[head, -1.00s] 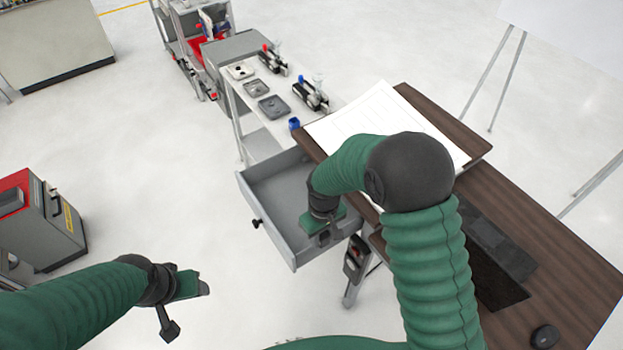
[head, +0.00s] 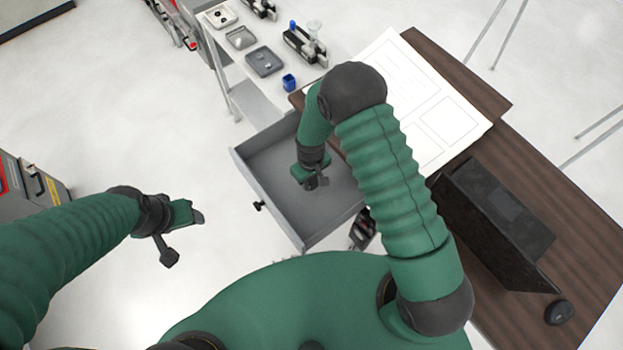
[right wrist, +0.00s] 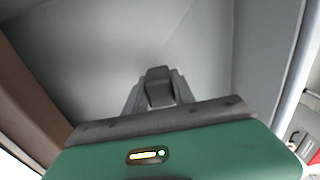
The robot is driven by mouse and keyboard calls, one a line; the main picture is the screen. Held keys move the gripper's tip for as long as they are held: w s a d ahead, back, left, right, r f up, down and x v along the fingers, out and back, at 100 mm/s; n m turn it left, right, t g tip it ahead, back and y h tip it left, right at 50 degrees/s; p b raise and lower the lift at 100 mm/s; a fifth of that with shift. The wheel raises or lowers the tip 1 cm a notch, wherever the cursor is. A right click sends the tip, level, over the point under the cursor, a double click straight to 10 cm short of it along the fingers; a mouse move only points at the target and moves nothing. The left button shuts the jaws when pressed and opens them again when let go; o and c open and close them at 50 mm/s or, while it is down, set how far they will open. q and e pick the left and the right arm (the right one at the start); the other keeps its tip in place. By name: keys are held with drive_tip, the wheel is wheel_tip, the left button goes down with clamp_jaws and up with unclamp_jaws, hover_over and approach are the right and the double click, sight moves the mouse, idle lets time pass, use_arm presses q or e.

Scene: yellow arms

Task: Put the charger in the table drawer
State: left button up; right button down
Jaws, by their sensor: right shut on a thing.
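The table drawer (head: 262,158) is grey, pulled out and open under the left side of the table. My right gripper (head: 318,183) is over the drawer's interior, towards its table side. In the right wrist view it is shut on a small dark grey block, the charger (right wrist: 158,85), with the drawer's grey walls and floor (right wrist: 100,60) around. The charger is small and partly hidden by the jaws; I cannot tell whether it touches the drawer floor. My left gripper (head: 183,238) is open and empty, over the floor left of the drawer.
The dark wood table (head: 475,185) holds a large white sheet (head: 425,110), a dark laptop (head: 495,225) and a mouse (head: 559,312). A white cart with a blue cup (head: 289,82) stands behind the drawer. Grey machinery (head: 35,180) stands at left.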

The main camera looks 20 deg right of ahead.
sight(311, 184)
drive_tip(key=f, duration=0.1)
drive_tip(key=w+f, duration=0.1)
drive_tip(key=f, duration=0.1)
drive_tip(key=shift+f, duration=0.15)
drive_tip(key=shift+w+d+f, duration=0.1)
drive_tip(key=shift+w+f, duration=0.05)
drive_tip(key=shift+f, duration=0.1)
drive_tip(key=shift+r, duration=0.1)
drive_tip(key=shift+s, duration=0.25)
drive_tip(key=c, duration=1.2)
unclamp_jaws()
use_arm(q)
drive_tip(key=shift+w, duration=0.65)
use_arm(e)
drive_tip(key=shift+o, duration=0.7)
use_arm(q)
drive_tip(key=shift+s+r, duration=0.1)
